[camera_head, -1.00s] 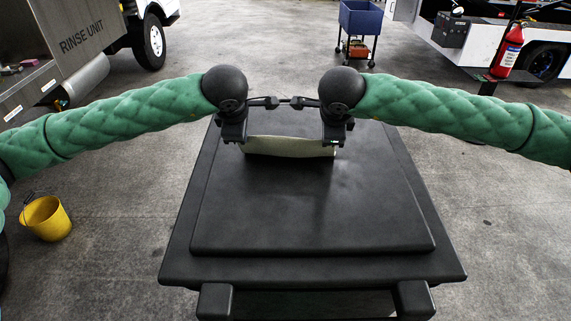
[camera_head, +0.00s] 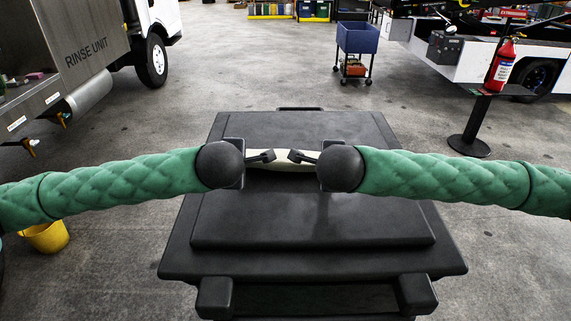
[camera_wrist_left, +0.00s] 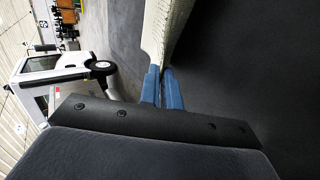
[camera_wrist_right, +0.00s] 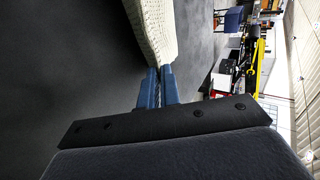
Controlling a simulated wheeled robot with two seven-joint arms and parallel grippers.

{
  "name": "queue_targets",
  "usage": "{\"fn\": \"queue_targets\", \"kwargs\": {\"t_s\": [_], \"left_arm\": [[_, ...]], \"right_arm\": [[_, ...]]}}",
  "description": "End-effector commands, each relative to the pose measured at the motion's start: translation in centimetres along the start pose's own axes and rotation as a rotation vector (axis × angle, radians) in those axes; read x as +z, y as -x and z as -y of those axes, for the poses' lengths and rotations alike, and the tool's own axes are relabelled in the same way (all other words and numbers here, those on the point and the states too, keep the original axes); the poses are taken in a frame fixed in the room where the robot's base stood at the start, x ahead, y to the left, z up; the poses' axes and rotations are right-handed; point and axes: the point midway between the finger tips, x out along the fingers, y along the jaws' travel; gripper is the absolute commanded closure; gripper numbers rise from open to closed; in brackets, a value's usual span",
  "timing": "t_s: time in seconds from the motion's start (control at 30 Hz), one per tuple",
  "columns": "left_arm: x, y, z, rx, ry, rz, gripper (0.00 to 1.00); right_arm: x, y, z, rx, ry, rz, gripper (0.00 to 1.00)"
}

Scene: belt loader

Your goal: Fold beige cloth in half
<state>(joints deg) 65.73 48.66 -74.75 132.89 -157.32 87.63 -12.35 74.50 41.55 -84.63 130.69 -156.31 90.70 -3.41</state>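The beige cloth (camera_head: 283,159) shows as a pale strip between my two grippers, above the dark table top (camera_head: 310,225). Most of it is hidden behind my wrists in the head view. My left gripper (camera_wrist_left: 160,82) has its blue fingers closed together on one edge of the cloth (camera_wrist_left: 165,30). My right gripper (camera_wrist_right: 155,82) has its blue fingers closed on the edge of the cloth (camera_wrist_right: 152,35) at its other side. The cloth's woven texture shows in both wrist views. How it lies or hangs beyond the grippers cannot be told.
The near part of the table top is bare. A yellow bucket (camera_head: 46,237) stands on the floor at left. A grey rinse unit (camera_head: 75,60) is at upper left. A blue cart (camera_head: 356,40) and a fire extinguisher (camera_head: 502,65) on a stand are beyond the table.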

Motion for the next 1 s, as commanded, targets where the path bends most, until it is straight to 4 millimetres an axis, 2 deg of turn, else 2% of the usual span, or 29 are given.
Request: {"fn": "queue_targets", "kwargs": {"t_s": [0.27, 0.3, 0.43, 0.47, 0.8, 1.0], "left_arm": [[0.0, 0.0, 0.0, 0.004, 0.000, 0.000, 1.00], [0.0, 0.0, 0.0, 0.004, 0.000, 0.000, 0.88], [0.0, 0.0, 0.0, 0.003, 0.000, 0.000, 0.62], [0.0, 0.0, 0.0, 0.003, 0.000, 0.000, 0.60], [0.0, 0.1, -0.1, 0.003, 0.000, 0.000, 0.60], [0.0, 1.9, -1.3, 0.004, 0.000, 0.001, 0.60]], "right_arm": [[0.0, 0.0, 0.0, -0.003, 0.000, 0.000, 1.00], [0.0, 0.0, 0.0, -0.003, 0.000, 0.000, 0.88], [0.0, 0.0, 0.0, -0.003, 0.000, 0.000, 0.62], [0.0, 0.0, 0.0, -0.003, 0.000, 0.000, 0.60], [0.0, 0.1, 0.1, -0.002, 0.000, 0.000, 0.60], [0.0, 1.9, 1.2, -0.003, 0.000, 0.001, 0.60]]}}
